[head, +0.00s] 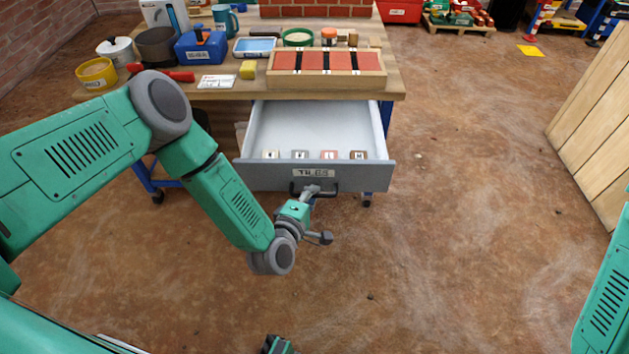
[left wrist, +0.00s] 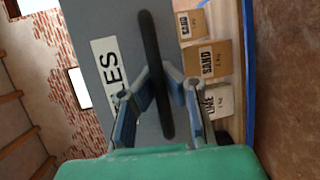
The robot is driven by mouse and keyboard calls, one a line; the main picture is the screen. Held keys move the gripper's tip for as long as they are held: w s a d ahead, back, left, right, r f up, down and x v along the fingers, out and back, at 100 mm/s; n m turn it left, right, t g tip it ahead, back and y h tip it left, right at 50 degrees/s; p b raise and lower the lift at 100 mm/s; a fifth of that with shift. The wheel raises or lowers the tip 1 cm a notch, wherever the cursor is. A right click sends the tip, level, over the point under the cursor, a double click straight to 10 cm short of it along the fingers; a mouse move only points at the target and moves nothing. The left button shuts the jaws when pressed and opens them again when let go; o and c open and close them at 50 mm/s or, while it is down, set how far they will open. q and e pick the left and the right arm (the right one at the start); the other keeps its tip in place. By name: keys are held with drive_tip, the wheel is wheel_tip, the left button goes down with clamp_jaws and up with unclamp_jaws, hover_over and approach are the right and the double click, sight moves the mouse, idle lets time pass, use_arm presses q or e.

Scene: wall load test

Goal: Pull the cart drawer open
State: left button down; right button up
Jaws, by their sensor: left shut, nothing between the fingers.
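The cart drawer (head: 372,178) stands well out from under the cart's wooden top, with its white inside showing. Its grey front carries a label, partly covered, that ends in "LES" in the left wrist view. A row of small lettered blocks (head: 329,155) sits inside near the front. The dark bar handle (head: 333,187) is on the drawer front. My left gripper (head: 310,191) is at this handle, its fingers shut. In the left wrist view, the fingertips (left wrist: 165,75) are close by the black handle bar (left wrist: 150,45); contact is unclear.
The cart top (head: 245,105) holds tubs, a blue box, a mug and a wooden tray (head: 375,82) of red bricks. Wooden panels stand right; open floor (head: 455,200) lies between.

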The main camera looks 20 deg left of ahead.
use_arm(q)
drive_tip(key=shift+s+d, duration=0.15)
drive_tip(key=shift+s, duration=1.1)
drive_tip(key=c, duration=1.6)
unclamp_jaws()
drive_tip(key=shift+d, duration=0.1)
drive_tip(key=v, duration=1.2)
drive_tip(key=shift+f, duration=0.1)
